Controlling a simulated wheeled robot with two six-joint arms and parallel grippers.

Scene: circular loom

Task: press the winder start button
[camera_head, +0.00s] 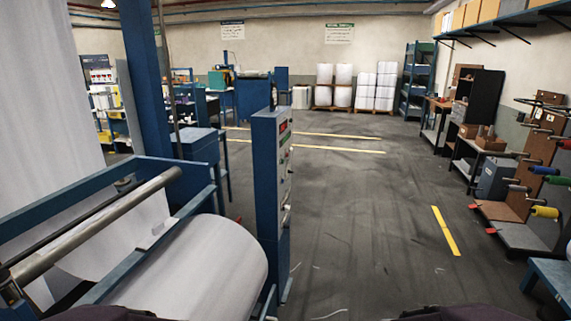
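The winder's blue control post (268,200) stands upright just right of the winder. Its panel faces right and is seen at a steep slant. It carries a small red display (283,127), a green patch (285,140) and several small knobs or buttons below. I cannot tell which of these is the start button. The winder holds a large white fabric roll (205,275) under a metal roller (95,225) at the lower left. Neither of my grippers is in view; only dark parts of my own body show at the bottom edge.
Open grey floor (350,230) lies right of the post, with a yellow line (445,231) on it. At the right are a rack with coloured spools (545,211) and a blue table corner (550,280). White rolls on pallets (345,86) stand at the back.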

